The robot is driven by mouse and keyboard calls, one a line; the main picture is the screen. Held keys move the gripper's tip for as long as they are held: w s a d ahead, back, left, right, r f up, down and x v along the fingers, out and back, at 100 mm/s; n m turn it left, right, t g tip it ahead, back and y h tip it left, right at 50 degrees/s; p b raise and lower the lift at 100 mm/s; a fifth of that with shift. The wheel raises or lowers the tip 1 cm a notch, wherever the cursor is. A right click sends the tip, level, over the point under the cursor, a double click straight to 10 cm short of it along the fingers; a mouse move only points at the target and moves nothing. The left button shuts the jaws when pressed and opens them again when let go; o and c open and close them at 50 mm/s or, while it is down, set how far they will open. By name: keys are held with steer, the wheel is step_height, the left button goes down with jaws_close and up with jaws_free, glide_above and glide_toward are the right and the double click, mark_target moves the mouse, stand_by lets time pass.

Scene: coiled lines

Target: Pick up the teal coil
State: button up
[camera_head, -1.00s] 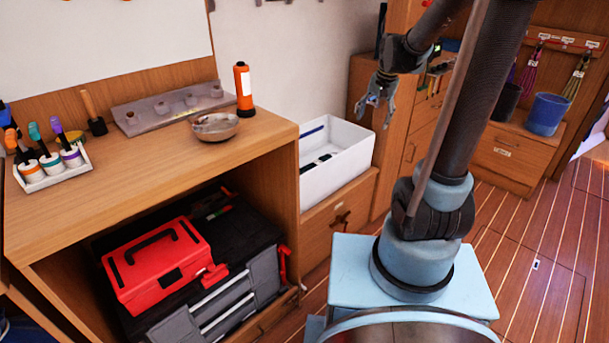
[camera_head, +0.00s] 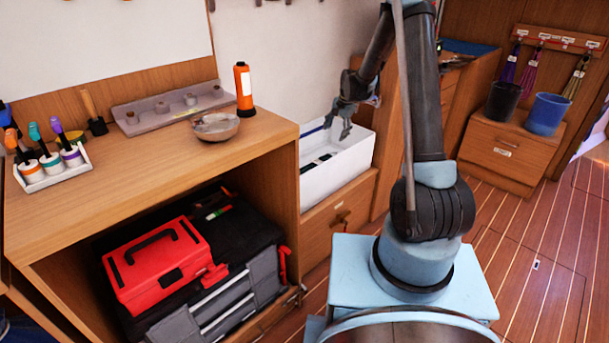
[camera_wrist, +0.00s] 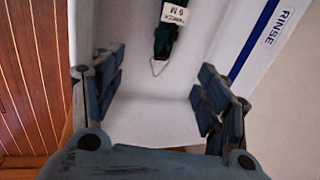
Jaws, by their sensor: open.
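A dark teal-green coil (camera_wrist: 166,38) with a white tag marked 9 M and a small metal end loop lies in the white bin (camera_wrist: 150,110) in the wrist view. Its far end runs out of the frame. My gripper (camera_wrist: 162,82) is open and empty; the coil's loop shows between and beyond its fingers. In the head view my gripper (camera_head: 338,130) hangs over the back of the white bin (camera_head: 345,187). Dark items show inside the bin there, but I cannot tell the coil among them.
The bin wall carries a blue stripe marked RINSE (camera_wrist: 278,28). A wooden bench with a bowl (camera_head: 215,126), an orange flashlight (camera_head: 244,90) and a red toolbox (camera_head: 158,265) stands left. Buckets (camera_head: 546,112) stand on a cabinet at right. The floor at right is clear.

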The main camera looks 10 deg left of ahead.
steer(key=f, duration=0.2)
glide_toward(324, 157)
steer(key=x, duration=0.5)
steer(key=shift+d+f, duration=0.3)
steer(key=shift+a+x, duration=0.2)
steer(key=shift+x, duration=0.75)
steer(key=shift+a+x, duration=0.15)
steer(key=shift+x, duration=0.8)
steer(key=shift+w+a+f, duration=0.15)
steer(key=shift+f, duration=0.55)
steer(key=c, duration=1.5)
